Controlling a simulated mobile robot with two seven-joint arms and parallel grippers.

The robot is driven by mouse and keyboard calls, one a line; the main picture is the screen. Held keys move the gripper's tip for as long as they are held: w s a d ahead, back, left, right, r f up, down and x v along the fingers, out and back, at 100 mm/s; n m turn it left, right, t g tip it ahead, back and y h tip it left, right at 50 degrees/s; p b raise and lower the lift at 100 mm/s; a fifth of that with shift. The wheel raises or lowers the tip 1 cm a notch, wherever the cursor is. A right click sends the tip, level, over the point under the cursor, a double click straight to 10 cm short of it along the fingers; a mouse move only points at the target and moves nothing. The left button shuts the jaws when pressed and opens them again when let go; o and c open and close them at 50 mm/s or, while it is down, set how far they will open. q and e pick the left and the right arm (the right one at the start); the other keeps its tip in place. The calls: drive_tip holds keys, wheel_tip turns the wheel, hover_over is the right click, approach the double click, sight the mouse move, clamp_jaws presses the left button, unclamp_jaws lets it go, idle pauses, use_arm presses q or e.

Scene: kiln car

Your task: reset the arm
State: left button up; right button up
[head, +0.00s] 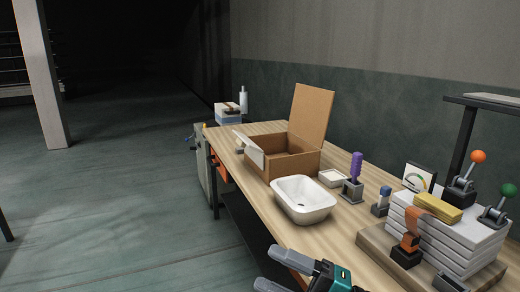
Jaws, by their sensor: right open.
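My right gripper (267,267) is at the bottom middle of the head view, with its two grey fingers apart and nothing seen between them. It is in front of the workbench's near edge, to the lower left of a white basin (303,200). The rest of my right arm is cut off by the bottom of the picture. My left gripper is not in view.
The wooden workbench (262,200) carries an open cardboard box (295,163), a purple-handled tool (356,166), a small white dish (331,179) and a gauge (419,177). White slabs (440,240), a yellow block (438,207) and levers crowd the right. Floor at left is clear.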

drive_tip(key=s+d+f+m+t+h, duration=0.1)
drive_tip(key=d+f+m+t+h, duration=0.85)
drive_tip(key=f+m+h, duration=0.8)
drive_tip(key=s+d+f+m+g, duration=0.5)
drive_tip(key=s+f+m, duration=0.4)
drive_tip(key=s, duration=0.2)
drive_tip(key=shift+s+f+g, duration=0.2)
drive_tip(key=shift+f+g, duration=0.2)
drive_tip(key=shift+g, duration=0.05)
drive_tip(key=shift+d+h, duration=0.1)
drive_tip(key=shift+h, duration=0.15)
